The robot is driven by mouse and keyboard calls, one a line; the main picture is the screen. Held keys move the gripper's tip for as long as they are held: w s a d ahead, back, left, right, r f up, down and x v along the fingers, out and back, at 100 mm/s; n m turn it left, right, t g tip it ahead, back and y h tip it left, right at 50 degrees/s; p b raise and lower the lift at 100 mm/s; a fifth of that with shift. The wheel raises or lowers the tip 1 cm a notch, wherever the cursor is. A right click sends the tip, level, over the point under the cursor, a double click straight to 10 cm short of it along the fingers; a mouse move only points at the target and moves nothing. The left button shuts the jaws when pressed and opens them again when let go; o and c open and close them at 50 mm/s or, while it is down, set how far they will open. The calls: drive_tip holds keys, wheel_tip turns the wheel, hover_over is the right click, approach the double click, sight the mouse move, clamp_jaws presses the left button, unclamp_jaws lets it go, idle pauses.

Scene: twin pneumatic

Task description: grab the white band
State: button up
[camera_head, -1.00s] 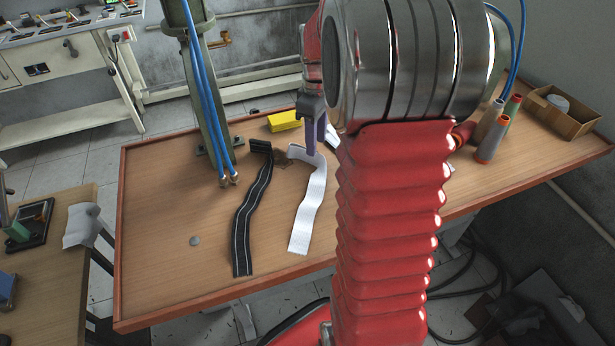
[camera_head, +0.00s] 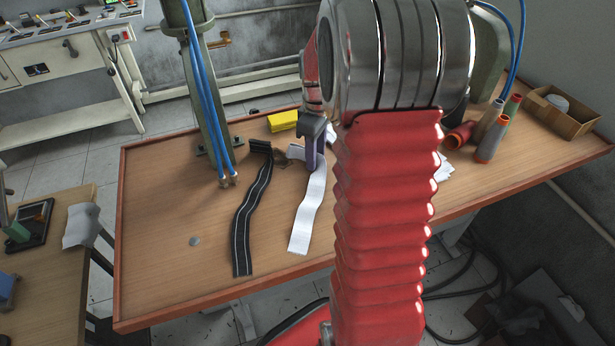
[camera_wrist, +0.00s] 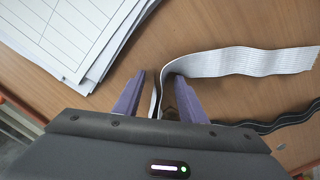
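The white band (camera_head: 307,214) lies along the wooden table, with its far end curled up at my gripper (camera_head: 313,146). In the wrist view the white band (camera_wrist: 240,62) runs off to the right, and its near end stands on edge between the two purple fingers of my gripper (camera_wrist: 160,92). The fingers are apart, with visible gaps beside the band. In the head view my gripper is low over the table and my arm hides part of the area to its right.
A black striped band (camera_head: 251,215) lies left of the white one. A yellow block (camera_head: 283,121) sits behind. Papers (camera_wrist: 75,35) lie beside my gripper in the wrist view. Spools (camera_head: 491,142) and a cardboard box (camera_head: 562,110) stand at the right. A post (camera_head: 205,90) rises behind the black band.

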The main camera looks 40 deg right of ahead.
drive_tip(key=shift+c, duration=0.7)
clamp_jaws()
drive_tip(key=shift+r, duration=0.1)
wheel_tip(320, 180, up, 10)
idle(0.4)
idle(0.4)
